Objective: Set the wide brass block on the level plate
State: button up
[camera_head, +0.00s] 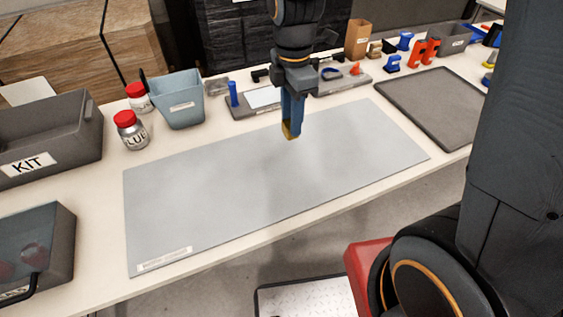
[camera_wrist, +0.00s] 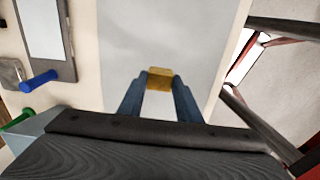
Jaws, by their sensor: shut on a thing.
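My gripper (camera_head: 291,128) hangs fingers-down over the far middle part of the large pale grey plate (camera_head: 200,200). It is shut on a small brass block (camera_head: 290,133), which shows between the fingertips. In the wrist view the brass block (camera_wrist: 159,78) sits between the two blue-grey fingers (camera_wrist: 159,84), with the pale plate (camera_wrist: 165,35) behind it. The block appears held above the plate; the exact gap cannot be told. The plate has a small label strip at its near left corner and is otherwise bare.
A small tray with a blue peg (camera_head: 233,94) lies behind the plate. A dark mat (camera_head: 425,105) lies at the right. The plate's surface is clear.

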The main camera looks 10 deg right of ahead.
notch_tip(320, 180, down, 10)
jog(key=shift+r+p, duration=0.1)
jog(key=shift+p, duration=0.6)
jog(key=o, duration=1.2)
